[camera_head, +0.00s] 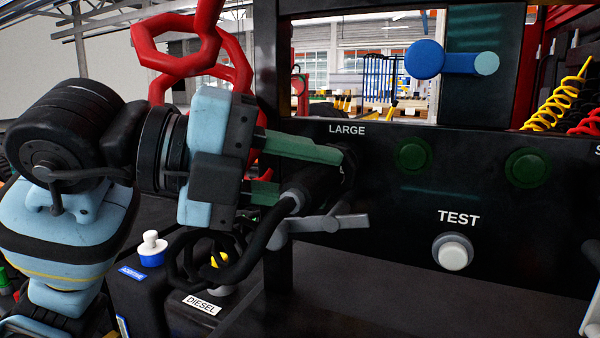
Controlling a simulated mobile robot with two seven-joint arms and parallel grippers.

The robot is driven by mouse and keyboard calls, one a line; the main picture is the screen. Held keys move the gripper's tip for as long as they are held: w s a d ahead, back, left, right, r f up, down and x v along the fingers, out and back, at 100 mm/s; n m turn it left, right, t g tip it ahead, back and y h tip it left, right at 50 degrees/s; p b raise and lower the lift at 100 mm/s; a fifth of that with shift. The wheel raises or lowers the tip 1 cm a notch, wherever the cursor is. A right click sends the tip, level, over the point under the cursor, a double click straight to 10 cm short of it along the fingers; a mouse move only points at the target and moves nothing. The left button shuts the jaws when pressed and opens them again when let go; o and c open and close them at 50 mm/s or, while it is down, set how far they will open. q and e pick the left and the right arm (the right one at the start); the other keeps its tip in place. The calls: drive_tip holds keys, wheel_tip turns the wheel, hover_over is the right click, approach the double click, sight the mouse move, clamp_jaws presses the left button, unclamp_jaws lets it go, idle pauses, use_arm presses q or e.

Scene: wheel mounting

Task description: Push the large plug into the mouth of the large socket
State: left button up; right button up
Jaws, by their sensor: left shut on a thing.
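The large plug (310,188) is black, with a thick black cable bending down from its back end. My left gripper (300,170) has green fingers and is shut on the plug, one finger above it and one below. The plug points right at the dark panel, under the LARGE label. The large socket (349,168) is a black shape on the panel there, mostly hidden by the plug and the upper finger. The plug's front is at the socket's mouth; I cannot tell how deep it sits.
A grey lever (345,222) sticks out just below the plug. The panel has a TEST button (453,252), two dark green lamps (413,154) and a blue handle (450,61) above. Black containers, one labelled DIESEL (200,304), stand below the looped cable.

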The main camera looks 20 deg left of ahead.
use_arm(q)
drive_tip(key=shift+w+r, duration=0.15)
drive_tip(key=shift+w, duration=0.6)
drive_tip(key=shift+w, duration=0.3)
idle(0.4)
drive_tip(key=o, duration=1.2)
drive_tip(key=shift+w, duration=0.1)
